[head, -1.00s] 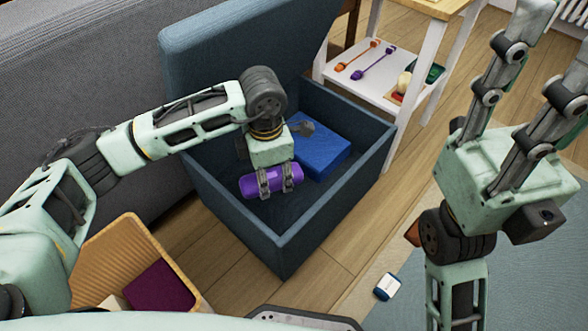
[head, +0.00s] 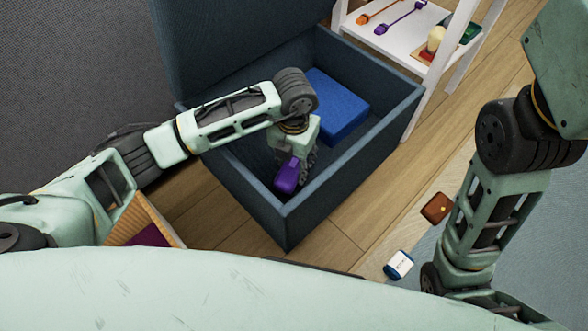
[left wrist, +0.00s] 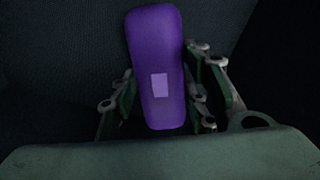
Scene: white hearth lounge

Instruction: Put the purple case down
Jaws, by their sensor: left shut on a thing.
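The purple case (head: 287,176) is a rounded, elongated case inside the open blue storage box (head: 289,213). My left gripper (head: 304,168) reaches down into the box and is shut on the case. In the left wrist view the purple case (left wrist: 157,65) sits between the fingers of my left gripper (left wrist: 160,100), with a pale label on it. Dark fabric lies behind it; I cannot tell whether the case touches the box floor. My right arm comes up at the right of the head view, and its fingers are out of frame.
A blue block-shaped item (head: 337,104) lies in the box's back part. A white shelf (head: 393,40) with small items stands behind right. A white and blue item (head: 399,264) and a brown item (head: 436,208) lie at the right. A wooden crate (head: 160,222) stands at the left.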

